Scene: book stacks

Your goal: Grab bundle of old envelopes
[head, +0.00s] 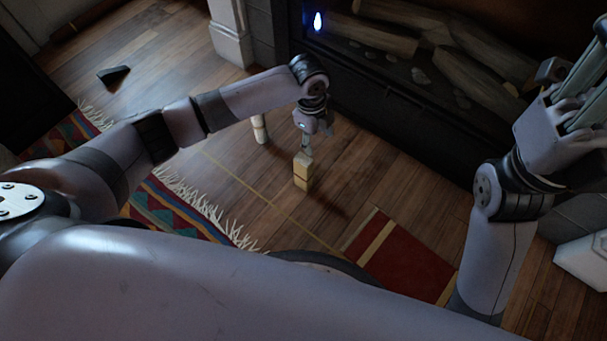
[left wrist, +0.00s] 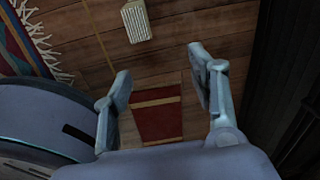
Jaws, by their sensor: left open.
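A small tan upright block with a darker band, which looks like the bundle of envelopes (head: 302,172), stands on the wood floor in front of the fireplace. In the left wrist view a pale bundle with fine lines on its face (left wrist: 136,21) shows at the top, beyond the fingertips. My left gripper (head: 316,138) is just above and behind the block in the head view. Its fingers (left wrist: 160,75) are spread with nothing between them. My right gripper (head: 582,92) is raised at the right edge, partly cut off; its opening is unclear.
The fireplace with logs (head: 480,75) stands behind. A short pale post (head: 260,129) is left of the bundle. A fringed patterned rug (head: 175,208) lies at left, and a red striped mat (head: 405,257) in front at right. Bare floor surrounds the bundle.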

